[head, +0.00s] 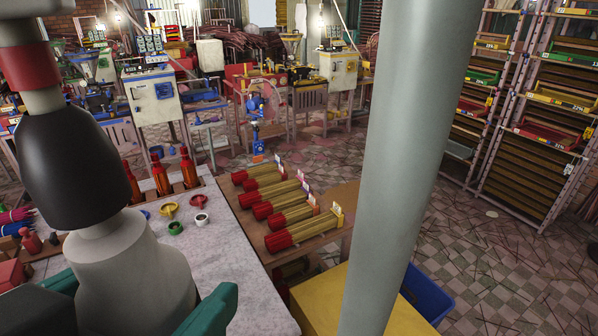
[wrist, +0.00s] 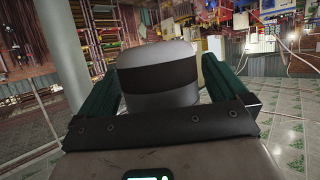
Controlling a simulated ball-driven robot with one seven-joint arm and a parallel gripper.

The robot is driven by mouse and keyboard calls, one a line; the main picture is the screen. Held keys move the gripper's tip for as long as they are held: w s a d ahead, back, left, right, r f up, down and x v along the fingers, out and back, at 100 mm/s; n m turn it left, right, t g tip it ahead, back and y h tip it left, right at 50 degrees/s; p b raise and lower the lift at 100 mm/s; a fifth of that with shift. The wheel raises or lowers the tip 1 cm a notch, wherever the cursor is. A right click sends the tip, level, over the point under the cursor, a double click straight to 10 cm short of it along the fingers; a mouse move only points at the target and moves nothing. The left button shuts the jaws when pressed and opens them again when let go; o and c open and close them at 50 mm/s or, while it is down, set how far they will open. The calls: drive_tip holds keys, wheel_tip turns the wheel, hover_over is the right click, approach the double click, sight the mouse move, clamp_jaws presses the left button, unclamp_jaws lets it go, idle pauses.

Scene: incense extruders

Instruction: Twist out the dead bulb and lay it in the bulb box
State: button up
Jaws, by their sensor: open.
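I cannot pick out the dead bulb or the bulb box for certain in either view. Lit hanging bulbs (head: 320,20) glow at the back of the head view, and another lit bulb (wrist: 292,38) shows at the right of the wrist view. My arm rises at the left of the head view and leaves through the top edge, so my gripper is outside that picture.
A pale worktop (head: 225,250) carries small coloured rings. Red-capped bundles (head: 280,240) lie on a brown table beyond it. A yellow surface (head: 320,300) and a blue bin (head: 427,292) stand at lower right.

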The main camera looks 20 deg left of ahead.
drive_tip(key=shift+c, duration=0.3)
drive_tip(key=c, duration=0.9)
drive_tip(key=o, duration=0.5)
drive_tip(key=c, duration=0.4)
drive_tip(key=shift+m+h, duration=0.5)
drive_tip(key=shift+m+h, duration=0.5)
drive_tip(key=shift+h, duration=0.1)
drive_tip(key=shift+b, duration=0.3)
drive_tip(key=shift+m+h, duration=0.5)
drive_tip(key=shift+h, duration=0.1)
